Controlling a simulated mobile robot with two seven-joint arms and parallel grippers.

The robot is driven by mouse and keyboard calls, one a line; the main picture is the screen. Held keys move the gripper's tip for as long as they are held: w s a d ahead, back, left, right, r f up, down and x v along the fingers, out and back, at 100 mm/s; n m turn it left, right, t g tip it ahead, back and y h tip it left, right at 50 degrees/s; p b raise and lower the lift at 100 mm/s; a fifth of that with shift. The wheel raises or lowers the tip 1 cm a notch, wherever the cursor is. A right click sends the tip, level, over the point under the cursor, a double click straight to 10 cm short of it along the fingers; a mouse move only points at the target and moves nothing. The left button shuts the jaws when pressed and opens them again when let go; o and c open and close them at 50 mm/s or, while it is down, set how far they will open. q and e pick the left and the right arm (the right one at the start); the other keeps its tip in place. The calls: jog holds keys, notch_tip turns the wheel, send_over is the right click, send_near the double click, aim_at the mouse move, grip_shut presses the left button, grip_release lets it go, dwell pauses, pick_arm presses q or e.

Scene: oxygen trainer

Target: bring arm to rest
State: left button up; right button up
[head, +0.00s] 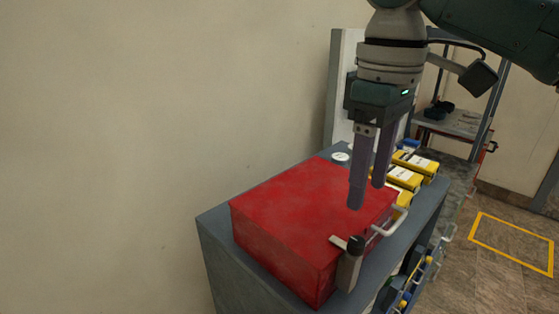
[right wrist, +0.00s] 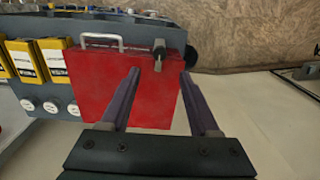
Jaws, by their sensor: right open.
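My right gripper (head: 368,195) hangs from above over the right rear part of a red box (head: 290,215), fingers pointing down. Its two purple-grey fingers are apart with nothing between them. In the right wrist view the open fingers (right wrist: 158,75) reach over the red box (right wrist: 95,85). I cannot tell the exact gap to the box top. My left gripper is not in view.
The red box sits on a grey cabinet (head: 212,235), with a handle (head: 388,224) and a dark-knobbed latch (head: 350,262) on its front. Several yellow units (head: 415,163) stand behind. A plain wall is at left. Open floor with a yellow outline (head: 510,245) lies right.

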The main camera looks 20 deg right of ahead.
jog(key=shift+r, duration=0.25)
jog(key=s+a+f+n+t+y+p, duration=0.15)
jog(key=s+a+f+p, duration=0.35)
jog(key=s+a, duration=0.5)
jog(key=s+d+r+m+t+h+p, duration=0.1)
jog(key=s+d+r+m+p, duration=0.3)
jog(key=s, duration=0.6)
jog(key=shift+r+t+p, duration=0.35)
jog(key=shift+r+t, duration=0.2)
jog(key=shift+r, duration=0.05)
jog(key=shift+d, duration=0.1)
